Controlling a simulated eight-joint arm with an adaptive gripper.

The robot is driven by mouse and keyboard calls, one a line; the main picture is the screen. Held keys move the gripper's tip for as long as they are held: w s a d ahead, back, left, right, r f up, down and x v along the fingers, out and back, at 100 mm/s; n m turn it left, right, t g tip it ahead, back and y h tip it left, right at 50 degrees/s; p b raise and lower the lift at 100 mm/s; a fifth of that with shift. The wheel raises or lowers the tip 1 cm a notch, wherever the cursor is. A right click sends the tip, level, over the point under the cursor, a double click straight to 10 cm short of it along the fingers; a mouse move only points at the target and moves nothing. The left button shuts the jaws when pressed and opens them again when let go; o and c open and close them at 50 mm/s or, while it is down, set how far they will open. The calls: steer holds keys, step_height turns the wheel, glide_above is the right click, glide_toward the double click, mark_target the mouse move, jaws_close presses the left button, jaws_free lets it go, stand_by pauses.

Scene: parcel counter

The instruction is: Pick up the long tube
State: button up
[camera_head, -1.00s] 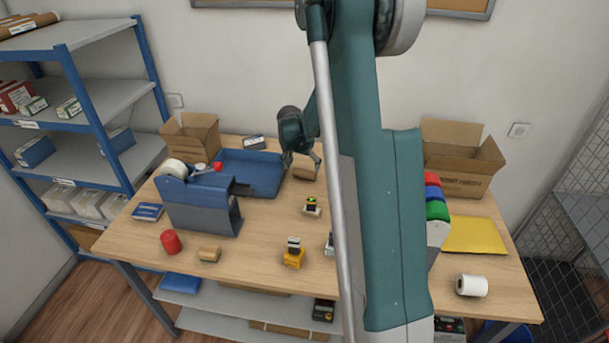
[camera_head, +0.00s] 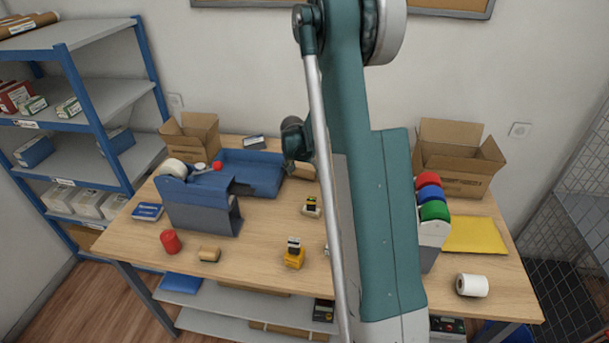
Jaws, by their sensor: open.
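My gripper (camera_head: 294,163) is over the back of the counter, just right of the blue tray; its fingers are small and partly hidden by my arm. A brown cardboard piece (camera_head: 303,171) lies beside the fingers, mostly covered by my arm; I cannot tell if it is a tube or whether the fingers touch it. A short brown roll (camera_head: 209,254) lies at the counter's front left. Long brown tubes (camera_head: 28,23) lie on the top of the left shelf, and another long brown piece (camera_head: 290,330) lies on the shelf under the counter.
The blue tray (camera_head: 262,172) and blue-grey dispenser (camera_head: 205,210) stand left of my gripper. Open cardboard boxes stand at back left (camera_head: 193,138) and back right (camera_head: 458,160). Small stamps (camera_head: 294,253), a red cylinder (camera_head: 170,241) and a white roll (camera_head: 472,285) sit nearer the front.

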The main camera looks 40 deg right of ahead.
mark_target(305, 170)
steer(key=shift+c, duration=0.3)
steer(key=c, duration=0.4)
steer(key=shift+c, duration=0.2)
steer(key=shift+r+p, duration=0.3)
steer(key=shift+r, duration=4.7)
